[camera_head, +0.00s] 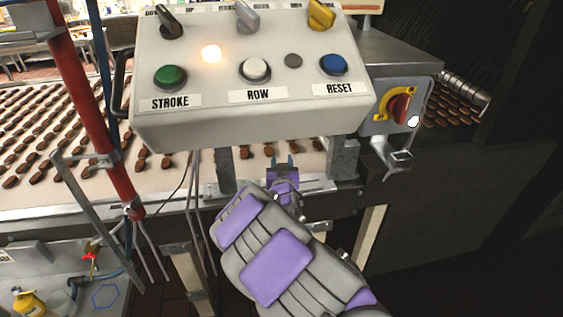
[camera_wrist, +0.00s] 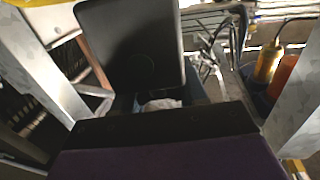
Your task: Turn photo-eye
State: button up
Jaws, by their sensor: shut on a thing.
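My gripper (camera_head: 281,165), purple and grey, reaches under the front edge of the control panel, between two metal posts. In the wrist view its dark fingers (camera_wrist: 160,98) sit just beyond the black and purple palm and close on a small pale thing (camera_wrist: 160,104), mostly hidden by the palm. A dark grey rounded block (camera_wrist: 135,45) stands right in front of the gripper; it may be the photo-eye, but I cannot tell for sure. In the head view the held thing is too small to make out.
The control panel (camera_head: 250,115) with knobs and buttons overhangs my gripper. Metal posts (camera_head: 343,158) stand on either side. A conveyor (camera_head: 60,190) carrying brown biscuits runs behind. A red-yellow switch (camera_head: 398,106) is at the right. Yellow and orange bottles (camera_wrist: 268,62) stand at the wrist view's right.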

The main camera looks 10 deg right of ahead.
jog(key=shift+a+r+n+y+p, duration=0.1)
jog(key=shift+r+n+y+p, duration=0.3)
jog(key=shift+y+p, duration=0.45)
jog(key=shift+a+f+n+y+p, duration=0.1)
jog(key=shift+a+n+y+p, duration=0.1)
jog(key=shift+n+y+p, duration=0.5)
jog(key=shift+w, duration=0.1)
jog(key=o, duration=0.9)
jog(key=shift+c, duration=0.2)
jog(key=shift+o, duration=1)
jog(key=shift+f, duration=0.15)
